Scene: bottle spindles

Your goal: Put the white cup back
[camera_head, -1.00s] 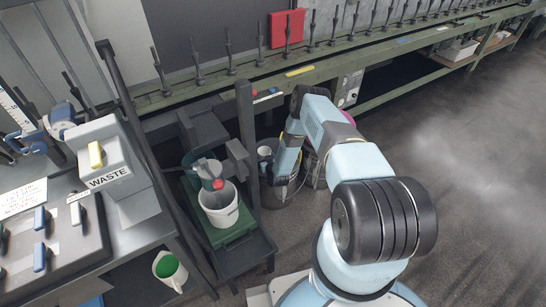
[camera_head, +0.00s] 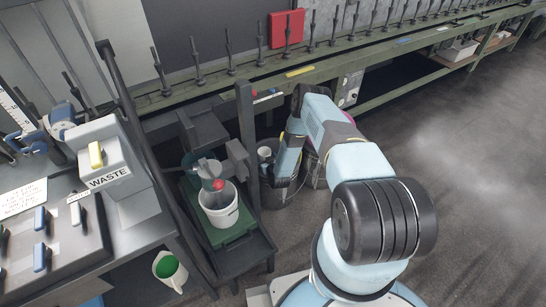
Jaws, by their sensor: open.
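A small white cup (camera_head: 264,153) shows at the left rim of a dark bucket (camera_head: 290,197) on the floor under the bench. I cannot tell whether the cup rests in the bucket or against its rim. My gripper (camera_head: 277,180) points down at the bucket, just below and right of the cup in the picture, and looks apart from it. It is open, with nothing seen between its fingers. My forearm and wrist hide part of the bucket, and the fingertips are small and dark.
A white bucket (camera_head: 219,211) stands on a green-topped stand (camera_head: 228,237) left of my gripper, beside a dark post (camera_head: 247,135). The long green bench (camera_head: 330,68) carries upright spindles. The floor at right is clear.

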